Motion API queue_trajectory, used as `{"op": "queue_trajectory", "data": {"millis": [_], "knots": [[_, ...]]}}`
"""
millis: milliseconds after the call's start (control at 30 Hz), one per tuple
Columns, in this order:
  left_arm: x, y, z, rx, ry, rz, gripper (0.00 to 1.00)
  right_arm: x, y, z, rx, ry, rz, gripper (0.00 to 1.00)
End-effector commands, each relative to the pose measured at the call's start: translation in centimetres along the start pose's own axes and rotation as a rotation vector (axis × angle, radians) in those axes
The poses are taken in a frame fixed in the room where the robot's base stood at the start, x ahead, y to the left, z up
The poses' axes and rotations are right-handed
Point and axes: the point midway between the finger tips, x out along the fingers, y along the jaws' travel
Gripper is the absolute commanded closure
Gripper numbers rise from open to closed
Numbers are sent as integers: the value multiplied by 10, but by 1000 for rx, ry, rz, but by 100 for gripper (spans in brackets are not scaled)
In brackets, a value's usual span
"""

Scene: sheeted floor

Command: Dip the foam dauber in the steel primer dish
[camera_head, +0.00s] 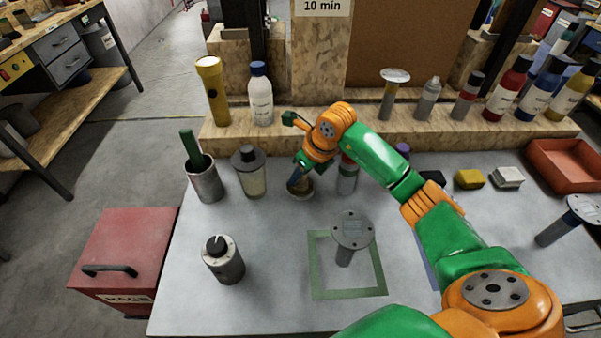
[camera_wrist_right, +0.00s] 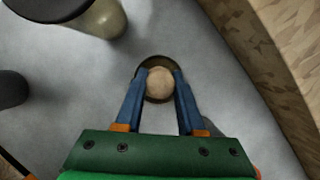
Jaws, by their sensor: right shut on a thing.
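My right gripper (camera_head: 297,182) reaches down to the bench from the right, its blue fingers pointing at a small round dish (camera_head: 303,195). In the right wrist view the fingers (camera_wrist_right: 159,84) are shut on the foam dauber, whose round beige end (camera_wrist_right: 159,82) shows between them. The dark round rim of the dish (camera_wrist_right: 146,71) shows around and below the dauber. The dauber's lower end is hidden, so I cannot tell whether it touches what is in the dish. My left gripper is not in view.
A steel cup with a green handle (camera_head: 205,182) and a dark-lidded jar (camera_head: 250,177) stand left of the dish. A grey bottle (camera_head: 347,178) stands close on its right. A disc-topped post (camera_head: 352,230) stands inside a green square outline (camera_head: 316,275). Several bottles line the wooden ledge (camera_head: 330,128) behind.

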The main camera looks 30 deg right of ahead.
Motion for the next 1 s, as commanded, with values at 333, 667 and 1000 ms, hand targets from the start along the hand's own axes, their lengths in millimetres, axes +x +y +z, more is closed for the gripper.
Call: {"op": "queue_trajectory", "data": {"millis": [333, 667, 1000], "knots": [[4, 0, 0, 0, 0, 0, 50, 4, 0, -2, 0, 0, 0, 100], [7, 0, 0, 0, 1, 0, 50, 7, 0, -3, 0, 0, 0, 100], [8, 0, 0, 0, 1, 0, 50, 9, 0, -4, 0, 0, 0, 100]]}}
